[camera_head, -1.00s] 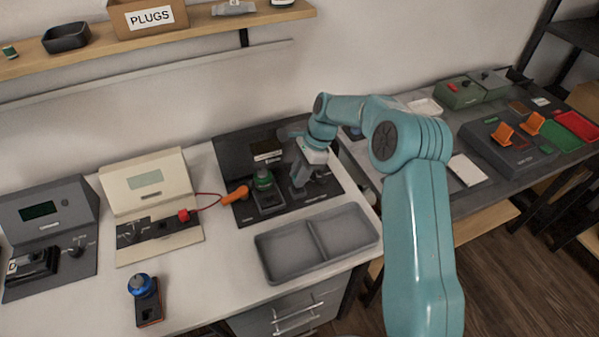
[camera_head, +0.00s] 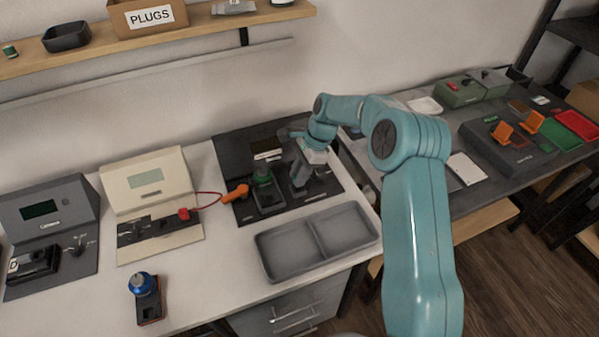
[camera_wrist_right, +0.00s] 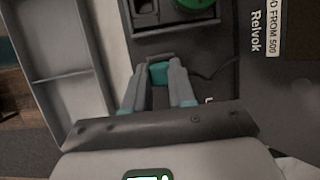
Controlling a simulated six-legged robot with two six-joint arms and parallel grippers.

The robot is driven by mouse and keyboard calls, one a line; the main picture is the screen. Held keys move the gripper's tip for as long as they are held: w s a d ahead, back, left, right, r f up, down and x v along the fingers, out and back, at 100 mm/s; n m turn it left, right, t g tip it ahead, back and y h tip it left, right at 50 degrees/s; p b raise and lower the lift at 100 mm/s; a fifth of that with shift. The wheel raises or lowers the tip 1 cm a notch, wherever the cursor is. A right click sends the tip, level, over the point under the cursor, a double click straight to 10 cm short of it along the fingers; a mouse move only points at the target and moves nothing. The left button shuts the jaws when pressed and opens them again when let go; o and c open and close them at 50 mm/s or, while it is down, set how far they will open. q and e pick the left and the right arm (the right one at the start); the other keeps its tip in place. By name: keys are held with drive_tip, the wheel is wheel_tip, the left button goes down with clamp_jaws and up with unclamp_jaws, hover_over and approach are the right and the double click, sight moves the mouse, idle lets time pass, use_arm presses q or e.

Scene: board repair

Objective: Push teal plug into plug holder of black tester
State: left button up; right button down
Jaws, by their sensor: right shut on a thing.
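The black tester (camera_head: 233,157) stands at the back right of the white bench, and its dark face also shows in the right wrist view (camera_wrist_right: 222,100). My right gripper (camera_head: 300,178) is low over the right part of the tester. In the right wrist view, my right gripper (camera_wrist_right: 160,72) is shut on the teal plug (camera_wrist_right: 159,73), whose teal end shows between the fingertips at a dark holder. How deep the plug sits is hidden. My left gripper is not in view.
A green knob (camera_head: 262,177) stands beside my gripper on the tester; an orange connector (camera_head: 236,193) with a red lead lies left. A grey two-part tray (camera_head: 262,250) is in front. A cream tester (camera_head: 118,177) and a blue-topped device (camera_head: 149,312) are further left.

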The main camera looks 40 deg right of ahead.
drive_tip(key=shift+f, duration=0.55)
idle(0.9)
drive_tip(key=shift+f, duration=0.5)
idle(0.7)
drive_tip(key=c, duration=0.6)
unclamp_jaws()
drive_tip(key=shift+r, duration=0.15)
drive_tip(key=shift+r+p, duration=1.1)
drive_tip(key=shift+r, duration=0.35)
drive_tip(key=shift+r+p, duration=2.25)
drive_tip(key=shift+r, duration=0.7)
